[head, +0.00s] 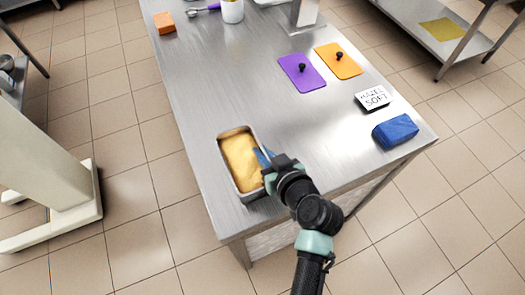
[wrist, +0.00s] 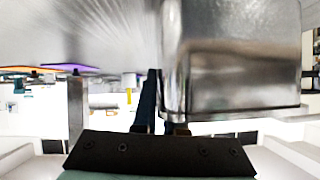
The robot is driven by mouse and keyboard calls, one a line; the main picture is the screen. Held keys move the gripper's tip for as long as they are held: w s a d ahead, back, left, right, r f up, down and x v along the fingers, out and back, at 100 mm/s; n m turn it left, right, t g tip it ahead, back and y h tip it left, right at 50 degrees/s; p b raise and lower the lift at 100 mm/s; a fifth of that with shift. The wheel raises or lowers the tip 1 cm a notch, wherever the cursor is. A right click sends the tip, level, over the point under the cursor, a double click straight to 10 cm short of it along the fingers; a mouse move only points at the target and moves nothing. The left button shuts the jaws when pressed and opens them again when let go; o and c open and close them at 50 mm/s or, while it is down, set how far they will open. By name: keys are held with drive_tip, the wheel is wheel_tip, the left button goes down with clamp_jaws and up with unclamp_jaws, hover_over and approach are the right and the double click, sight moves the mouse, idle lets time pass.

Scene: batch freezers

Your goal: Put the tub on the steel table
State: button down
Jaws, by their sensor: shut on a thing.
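The tub (head: 223,161) is a rectangular metal pan filled with yellow ice cream. It is upright over the near left corner of the steel table (head: 225,94). I cannot tell whether its base touches the table top. My gripper (head: 267,163) is at the right side of the tub and is shut on its rim. In the wrist view the tub's shiny wall (wrist: 235,70) fills the right side, with a dark finger of my gripper (wrist: 160,115) against its left edge. The other finger is mostly hidden.
Purple (head: 302,76) and orange (head: 337,62) lids with black knobs lie on the table. A label block (head: 373,97) and a blue cloth (head: 395,131) are at its right edge. An orange block (head: 165,23) and white container (head: 232,11) are at the back. The middle is clear.

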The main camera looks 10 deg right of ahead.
drive_tip(key=c, duration=1)
unclamp_jaws()
drive_tip(key=b+v, duration=0.1)
drive_tip(key=v, duration=1.1)
drive_tip(key=w+r+t+h, duration=0.15)
drive_tip(key=w+r, duration=0.25)
drive_tip(key=r, duration=0.4)
drive_tip(key=w+a+r+t, duration=0.1)
drive_tip(key=w+r+t, duration=0.2)
drive_tip(key=r, duration=0.5)
drive_tip(key=w+r+t+h, duration=0.15)
drive_tip(key=w+r, duration=0.25)
drive_tip(key=r, duration=0.4)
drive_tip(key=s+a+r+m+t, duration=0.1)
drive_tip(key=s+a+r+t, duration=0.1)
drive_tip(key=r, duration=0.7)
drive_tip(key=s+a+r+m+t+h, duration=0.1)
drive_tip(key=s+r+t, duration=0.3)
drive_tip(key=r, duration=0.6)
drive_tip(key=s+a+r+t, duration=0.4)
drive_tip(key=r, duration=0.6)
drive_tip(key=shift+r+m, duration=0.2)
drive_tip(key=shift+m, duration=0.2)
